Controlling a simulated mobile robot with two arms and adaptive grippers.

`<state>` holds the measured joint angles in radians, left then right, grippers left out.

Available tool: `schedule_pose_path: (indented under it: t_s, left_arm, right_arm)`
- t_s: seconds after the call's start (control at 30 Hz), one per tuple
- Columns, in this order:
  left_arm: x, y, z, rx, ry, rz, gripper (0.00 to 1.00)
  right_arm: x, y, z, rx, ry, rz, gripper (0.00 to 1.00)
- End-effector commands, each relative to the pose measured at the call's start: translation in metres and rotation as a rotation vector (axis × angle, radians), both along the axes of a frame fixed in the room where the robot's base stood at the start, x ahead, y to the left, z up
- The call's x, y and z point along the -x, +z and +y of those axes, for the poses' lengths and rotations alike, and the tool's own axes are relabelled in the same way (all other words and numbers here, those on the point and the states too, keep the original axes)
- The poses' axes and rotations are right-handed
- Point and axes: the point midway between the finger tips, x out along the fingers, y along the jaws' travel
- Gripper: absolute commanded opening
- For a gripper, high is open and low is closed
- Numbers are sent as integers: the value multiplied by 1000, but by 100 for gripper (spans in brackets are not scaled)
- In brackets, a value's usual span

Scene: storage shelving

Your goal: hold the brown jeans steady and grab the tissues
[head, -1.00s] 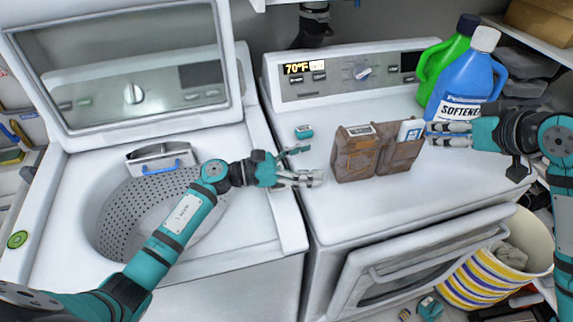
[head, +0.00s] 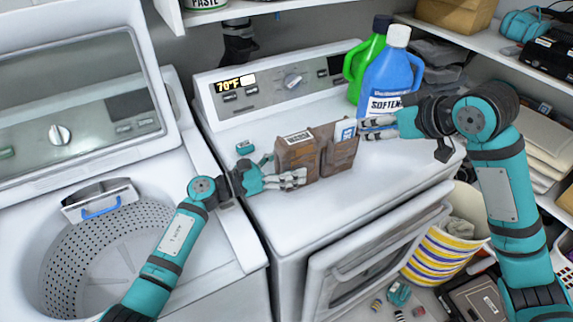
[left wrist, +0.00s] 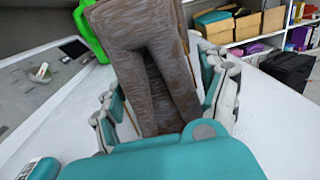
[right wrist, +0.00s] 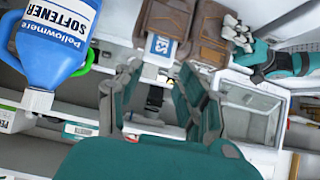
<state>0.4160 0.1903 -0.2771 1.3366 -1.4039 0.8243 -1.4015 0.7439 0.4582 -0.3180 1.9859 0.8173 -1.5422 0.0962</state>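The brown jeans (head: 297,153) stand folded on top of the dryer. The tissues (head: 345,131), a small white and blue pack, sit at the jeans' upper right, partly tucked into them. My left gripper (head: 284,170) is open at the jeans' left end, one finger in front and one behind. The left wrist view shows the jeans (left wrist: 150,60) between its spread fingers. My right gripper (head: 368,128) is open just right of the tissues. In the right wrist view the tissues (right wrist: 160,46) lie ahead of the parted fingers; I see no grip on them.
A blue softener jug (head: 388,82) and a green jug (head: 361,62) stand close behind my right gripper. A small teal item (head: 245,147) lies left of the jeans. The dryer door (head: 375,255) hangs open below, beside a striped basket (head: 440,255). The dryer top in front is clear.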

Motion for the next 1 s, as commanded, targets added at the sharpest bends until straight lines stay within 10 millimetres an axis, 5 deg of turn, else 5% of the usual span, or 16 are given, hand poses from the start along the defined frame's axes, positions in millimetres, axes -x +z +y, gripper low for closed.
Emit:
schedule_pose_path:
  t_s: [0.57, 0.73, 1.0]
  left_arm:
    - [0, 0, 1, 0, 1, 0, 0]
    - [0, 0, 1, -1, 1, 0, 0]
    - [0, -1, 1, -1, 1, 0, 0]
  right_arm:
    - [0, 0, 0, 0, 0, 0, 38]
    - [0, 0, 0, 0, 0, 0, 38]
    - [-4, -18, 13, -56, -36, -62, 72]
